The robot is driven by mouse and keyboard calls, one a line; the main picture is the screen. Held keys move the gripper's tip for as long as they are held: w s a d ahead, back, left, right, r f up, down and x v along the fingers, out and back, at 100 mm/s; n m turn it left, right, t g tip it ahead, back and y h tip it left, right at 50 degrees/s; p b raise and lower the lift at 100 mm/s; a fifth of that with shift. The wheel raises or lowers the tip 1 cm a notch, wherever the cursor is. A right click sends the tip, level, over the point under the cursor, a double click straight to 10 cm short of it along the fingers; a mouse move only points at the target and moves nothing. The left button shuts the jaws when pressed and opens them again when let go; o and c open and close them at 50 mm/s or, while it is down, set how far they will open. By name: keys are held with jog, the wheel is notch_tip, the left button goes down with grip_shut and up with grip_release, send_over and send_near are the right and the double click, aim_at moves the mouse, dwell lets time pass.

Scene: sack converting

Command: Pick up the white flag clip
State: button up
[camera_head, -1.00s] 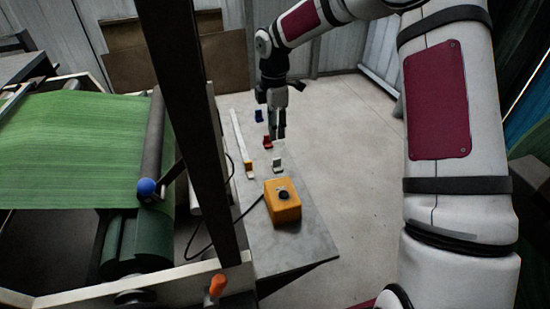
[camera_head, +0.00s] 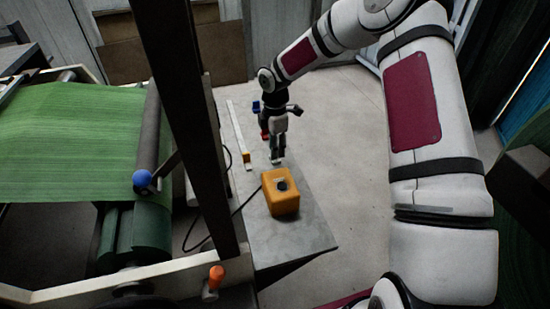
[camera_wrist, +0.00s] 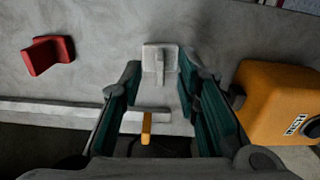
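The white flag clip (camera_wrist: 160,58) lies on the grey table in the wrist view, framed between the fingertips. It is a pale plate with a narrow upright tab. In the head view the clip (camera_head: 277,164) is mostly hidden below my gripper (camera_head: 275,153). My gripper (camera_wrist: 158,80) is open, with one green-padded finger on each side of the clip's line. I see no finger contact with the clip. The gripper points down close to the table.
An orange button box (camera_head: 282,205) stands close by, right of the fingers in the wrist view. A red clip (camera_wrist: 47,55) lies to the left. A blue clip (camera_head: 256,107) is farther back. A cable runs beside the box.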

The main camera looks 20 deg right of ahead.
notch_tip(320, 180, down, 2)
jog(key=shift+f, duration=0.1)
grip_shut()
